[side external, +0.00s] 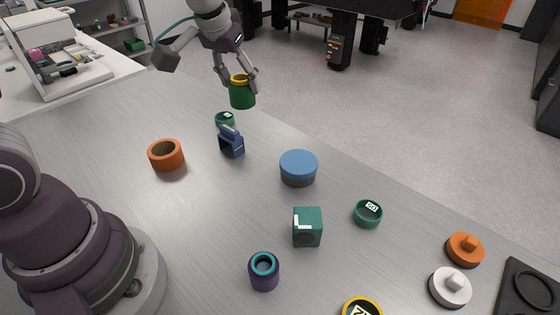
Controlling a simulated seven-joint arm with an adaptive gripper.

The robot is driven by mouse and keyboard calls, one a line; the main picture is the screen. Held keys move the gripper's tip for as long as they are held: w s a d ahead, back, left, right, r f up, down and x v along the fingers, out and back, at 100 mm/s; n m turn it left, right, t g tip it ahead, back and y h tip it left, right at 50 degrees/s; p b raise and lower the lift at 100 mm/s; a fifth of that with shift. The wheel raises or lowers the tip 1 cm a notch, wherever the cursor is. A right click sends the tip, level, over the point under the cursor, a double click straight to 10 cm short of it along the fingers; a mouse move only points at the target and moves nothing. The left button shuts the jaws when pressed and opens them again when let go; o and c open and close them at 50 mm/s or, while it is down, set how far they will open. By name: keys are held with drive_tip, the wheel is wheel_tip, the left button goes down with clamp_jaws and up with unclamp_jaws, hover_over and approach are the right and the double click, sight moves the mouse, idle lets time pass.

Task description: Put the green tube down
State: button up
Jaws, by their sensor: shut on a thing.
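The green tube (242,96) has a yellow rim and is upright in my gripper (240,87), at the upper middle of the side external view. My gripper is shut on it, with a finger on either side. The tube appears held above the far part of the table (215,215). A small green ring or cup with a white label (225,119) shows just below it in the picture. The exact height of the tube over the table cannot be told.
Near the tube stand a dark blue clamp-like part (231,142), an orange ring (166,155) and a blue cylinder (299,168). A teal block (307,227), green cup (368,214) and purple tube (264,272) stand nearer.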

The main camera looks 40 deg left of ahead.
drive_tip(key=s+a+f+n+g+y, duration=0.25)
drive_tip(key=s+a+f+n, duration=0.25)
drive_tip(key=s+a+n, duration=0.3)
drive_tip(key=s+a+f+n+g+y, duration=0.1)
drive_tip(key=s+a+f+n+g, duration=0.4)
drive_tip(key=s+n, duration=0.6)
drive_tip(key=shift+t+h, duration=0.25)
drive_tip(key=shift+t, duration=0.4)
drive_tip(key=w+a, duration=0.3)
drive_tip(key=a, duration=0.1)
drive_tip(key=w+a+f, duration=0.1)
drive_tip(key=w+a, duration=0.1)
drive_tip(key=a, duration=0.3)
drive_tip(key=w+a+f, duration=0.1)
drive_tip(key=w+a, duration=0.2)
drive_tip(key=a, duration=0.1)
drive_tip(key=shift+w+a, duration=0.25)
drive_tip(key=shift+w, duration=0.1)
drive_tip(key=shift+w+a+f, duration=0.15)
drive_tip(key=shift+a+f, duration=0.05)
drive_tip(key=shift+f, duration=1.55)
drive_tip(key=shift+f, duration=0.15)
drive_tip(key=o, duration=1.2)
